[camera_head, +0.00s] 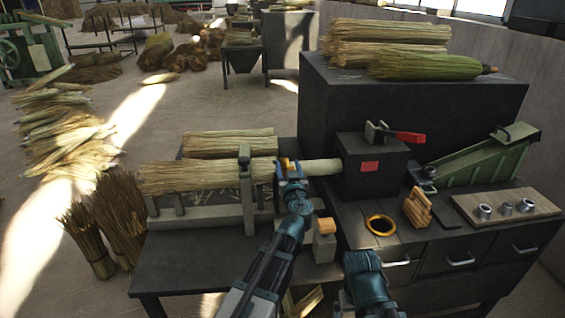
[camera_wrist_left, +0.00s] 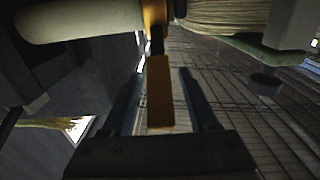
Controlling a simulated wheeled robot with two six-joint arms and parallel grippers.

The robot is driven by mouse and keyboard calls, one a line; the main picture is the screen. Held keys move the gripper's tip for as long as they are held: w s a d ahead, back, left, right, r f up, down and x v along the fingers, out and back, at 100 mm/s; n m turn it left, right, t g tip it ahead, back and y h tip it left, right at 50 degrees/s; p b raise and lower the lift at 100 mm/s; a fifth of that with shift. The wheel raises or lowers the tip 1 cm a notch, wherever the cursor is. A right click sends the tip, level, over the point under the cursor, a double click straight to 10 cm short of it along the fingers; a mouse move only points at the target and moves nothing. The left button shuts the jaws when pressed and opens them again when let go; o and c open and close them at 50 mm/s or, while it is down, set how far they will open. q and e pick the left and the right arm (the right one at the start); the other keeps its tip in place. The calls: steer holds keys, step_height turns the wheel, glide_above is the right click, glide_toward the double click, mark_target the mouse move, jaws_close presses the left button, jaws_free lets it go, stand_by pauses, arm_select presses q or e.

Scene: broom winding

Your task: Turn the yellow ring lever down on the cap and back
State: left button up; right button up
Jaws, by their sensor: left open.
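A yellow-orange band (camera_wrist_left: 155,14) sits around the broom where the pale handle meets the bristle bundle, and its lever (camera_wrist_left: 160,92) lies between the fingers of my left gripper (camera_wrist_left: 158,98). The fingers are open, with gaps on both sides of the lever. In the head view the left gripper (camera_head: 291,172) is at the broom handle (camera_head: 322,166) and hides most of the band (camera_head: 284,163). I cannot pick out the cap separately. My right gripper (camera_head: 362,265) is low at the front; its fingertips are not clear.
The bristle bundle (camera_head: 195,177) rests on a grey stand (camera_head: 248,190). The handle enters a dark box (camera_head: 372,165) with a red-handled lever (camera_head: 408,137). A loose yellow ring (camera_head: 380,225) and a wooden block (camera_head: 417,207) lie on the bench. A small post (camera_head: 325,243) stands right of my left arm.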

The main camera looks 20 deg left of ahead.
arm_select(q)
steer(key=shift+w+a, duration=0.25)
steer(key=shift+w, duration=0.45)
steer(key=shift+c, duration=0.3)
jaws_close()
stand_by(0.6)
